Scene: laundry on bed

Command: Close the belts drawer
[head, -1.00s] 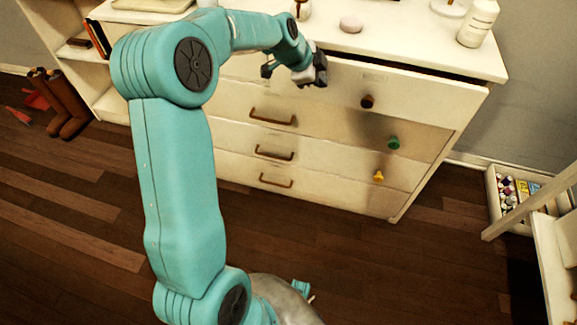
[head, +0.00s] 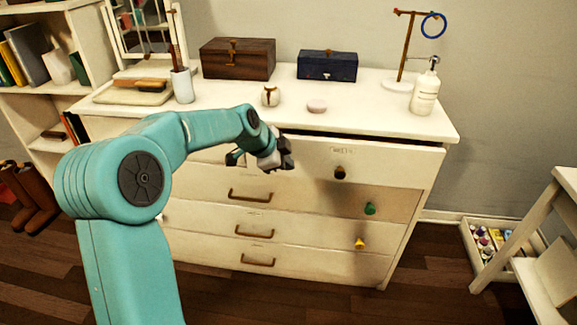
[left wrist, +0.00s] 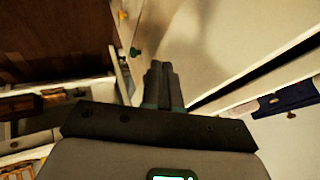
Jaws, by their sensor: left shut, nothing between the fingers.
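The white dresser's top right drawer (head: 385,166) stands slightly open, with a dark gap between its front and the dresser top. It has a dark round knob (head: 340,172) and a small label (head: 341,150) that is too blurred to read surely. My left gripper (head: 268,160) is shut and empty, near the left end of this drawer's front; whether it touches is unclear. In the left wrist view its closed fingers (left wrist: 163,85) point along pale drawer fronts, with the dark gap to their right. My right gripper is not in view.
Lower drawers carry a green knob (head: 370,209), a yellow knob (head: 360,243) and dark handles (head: 249,196). On the dresser top are a pump bottle (head: 425,93), a pink disc (head: 317,106), a small vase (head: 270,96), a wooden box (head: 238,59) and a blue box (head: 327,65).

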